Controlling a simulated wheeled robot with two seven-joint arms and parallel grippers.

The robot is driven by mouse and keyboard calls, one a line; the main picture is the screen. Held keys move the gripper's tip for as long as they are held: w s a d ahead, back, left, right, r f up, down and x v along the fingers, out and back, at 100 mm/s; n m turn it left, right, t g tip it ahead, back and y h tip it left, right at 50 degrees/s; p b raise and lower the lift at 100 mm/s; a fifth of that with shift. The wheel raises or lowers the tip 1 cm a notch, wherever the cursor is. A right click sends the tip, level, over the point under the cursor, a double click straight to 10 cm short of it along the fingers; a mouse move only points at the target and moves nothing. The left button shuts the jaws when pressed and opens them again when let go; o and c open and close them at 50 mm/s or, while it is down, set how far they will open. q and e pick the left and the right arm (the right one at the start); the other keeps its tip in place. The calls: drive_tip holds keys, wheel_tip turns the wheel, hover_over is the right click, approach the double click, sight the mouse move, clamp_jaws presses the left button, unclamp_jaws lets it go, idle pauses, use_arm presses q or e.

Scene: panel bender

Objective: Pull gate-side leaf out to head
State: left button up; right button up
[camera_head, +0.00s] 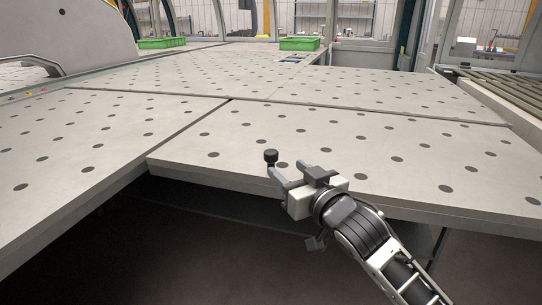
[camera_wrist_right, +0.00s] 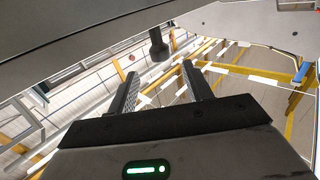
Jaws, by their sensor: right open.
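A pale grey table leaf with dark round spots (camera_head: 400,165) lies in front of me, its near edge running from the left corner to the right. A small black knob (camera_head: 271,158) shows near that edge; how it is fixed to the leaf is not clear. My right gripper (camera_head: 289,170) is open and empty at the near edge, its fingers just short of the knob. In the right wrist view the knob (camera_wrist_right: 158,46) appears ahead of the open fingertips (camera_wrist_right: 160,70), roughly between them. My left gripper is not in view.
Another spotted panel (camera_head: 90,135) lies to the left, past a seam. Green bins (camera_head: 299,44) (camera_head: 161,43) stand at the back. A slatted conveyor (camera_head: 505,90) is at the right. Dark open space lies below the near edge.

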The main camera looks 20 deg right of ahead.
sight(274, 159)
drive_tip(key=w, duration=0.2)
drive_tip(key=w+a, duration=0.1)
drive_tip(key=w, duration=0.5)
drive_tip(key=shift+w+a, duration=0.2)
drive_tip(key=shift+a, duration=0.15)
